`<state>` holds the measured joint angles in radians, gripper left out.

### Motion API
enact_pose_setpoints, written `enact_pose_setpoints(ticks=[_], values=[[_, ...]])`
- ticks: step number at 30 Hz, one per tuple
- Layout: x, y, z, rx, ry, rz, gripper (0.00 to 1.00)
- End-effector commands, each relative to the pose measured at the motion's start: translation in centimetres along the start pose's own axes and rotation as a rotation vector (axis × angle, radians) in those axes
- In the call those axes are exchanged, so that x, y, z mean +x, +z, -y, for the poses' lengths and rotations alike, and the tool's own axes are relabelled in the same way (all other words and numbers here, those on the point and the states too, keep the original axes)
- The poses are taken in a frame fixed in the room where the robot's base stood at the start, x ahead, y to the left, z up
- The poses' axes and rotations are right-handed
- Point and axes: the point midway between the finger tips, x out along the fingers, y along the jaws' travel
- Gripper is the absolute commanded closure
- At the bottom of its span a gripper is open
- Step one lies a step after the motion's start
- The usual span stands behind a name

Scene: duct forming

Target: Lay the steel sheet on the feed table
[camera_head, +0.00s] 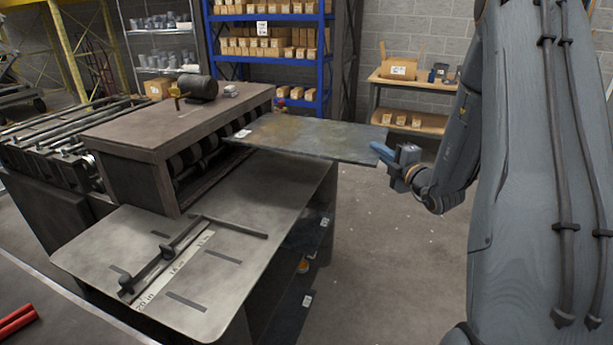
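The steel sheet (318,138) is a flat, dark grey, slightly stained plate with a small white label at its left end. It is held roughly level above the far right part of the feed table (240,262), with its left end close to the machine's rollers. My gripper (384,153) has blue fingers at the sheet's right edge and appears shut on it. The feed table is a grey metal top with a guide bar, short slots and a printed inch scale. Whether the sheet's left end touches anything is hard to tell.
The brown roller machine (150,130) stands along the table's far left side. Shelves below the table hold other dark sheets (308,232). A blue rack (268,48) with boxes and a wooden bench (412,85) stand behind. The floor to the right is clear.

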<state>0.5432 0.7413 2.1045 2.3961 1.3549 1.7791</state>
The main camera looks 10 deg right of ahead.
Motion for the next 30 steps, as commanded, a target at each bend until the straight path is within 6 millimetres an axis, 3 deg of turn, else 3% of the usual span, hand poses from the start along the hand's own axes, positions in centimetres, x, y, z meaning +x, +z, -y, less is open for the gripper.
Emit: enact_pose_setpoints(ticks=[13, 23, 30], values=[[1.4, 0.3, 5.1, 0.0, 0.004, 0.0, 1.0], [1.8, 0.4, 7.6, 0.003, 0.001, 0.0, 1.0], [1.8, 0.5, 11.0, 0.003, 0.001, 0.0, 1.0]])
